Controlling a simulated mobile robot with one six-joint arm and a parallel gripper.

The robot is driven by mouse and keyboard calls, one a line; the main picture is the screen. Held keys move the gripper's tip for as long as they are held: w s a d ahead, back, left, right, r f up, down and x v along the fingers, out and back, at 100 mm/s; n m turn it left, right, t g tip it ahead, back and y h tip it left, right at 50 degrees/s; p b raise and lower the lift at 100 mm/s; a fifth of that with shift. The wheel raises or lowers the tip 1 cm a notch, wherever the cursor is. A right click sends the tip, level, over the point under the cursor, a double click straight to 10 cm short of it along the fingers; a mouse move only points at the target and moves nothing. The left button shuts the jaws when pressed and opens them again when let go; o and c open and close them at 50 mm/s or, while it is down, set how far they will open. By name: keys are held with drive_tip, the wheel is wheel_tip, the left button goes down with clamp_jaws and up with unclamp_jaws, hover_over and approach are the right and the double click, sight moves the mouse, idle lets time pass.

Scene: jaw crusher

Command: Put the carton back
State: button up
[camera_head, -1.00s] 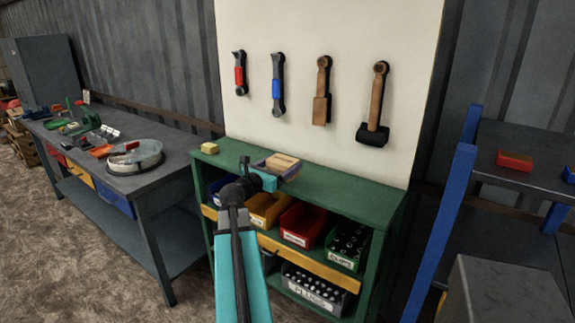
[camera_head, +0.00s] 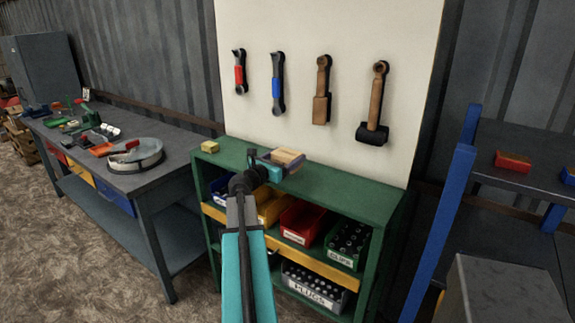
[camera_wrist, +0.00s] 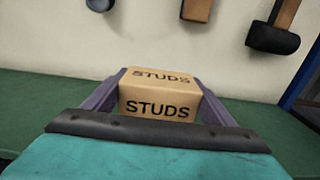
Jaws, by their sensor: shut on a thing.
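A tan carton (camera_wrist: 160,95) marked STUDS sits between the two fingers of my gripper (camera_wrist: 165,85) in the wrist view, with a finger against each side. In the head view my gripper (camera_head: 282,163) is shut on the carton (camera_head: 287,156) over the green bench top (camera_head: 340,191). I cannot tell whether the carton's underside touches the green top. Part of the carton is hidden behind the fingers.
A small yellow block (camera_head: 210,146) lies at the bench's left end. A pale tool board (camera_head: 340,40) with hanging tools stands behind. Bins fill the shelves below. A grey workbench (camera_head: 150,183) is left; a blue-post rack (camera_head: 445,220) is right.

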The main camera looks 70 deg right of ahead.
drive_tip(key=shift+d+r, duration=0.1)
drive_tip(key=shift+d, duration=0.05)
drive_tip(key=shift+w+d, duration=0.1)
drive_tip(key=shift+d, duration=0.15)
drive_tip(key=shift+f, duration=0.35)
drive_tip(key=shift+f+p, duration=0.4)
drive_tip(key=shift+f, duration=1.1)
drive_tip(key=o, duration=1.5)
drive_tip(key=shift+f, duration=0.15)
drive_tip(key=shift+a, duration=0.1)
drive_tip(key=shift+b+v, duration=1.05)
drive_tip(key=shift+v, duration=4.85)
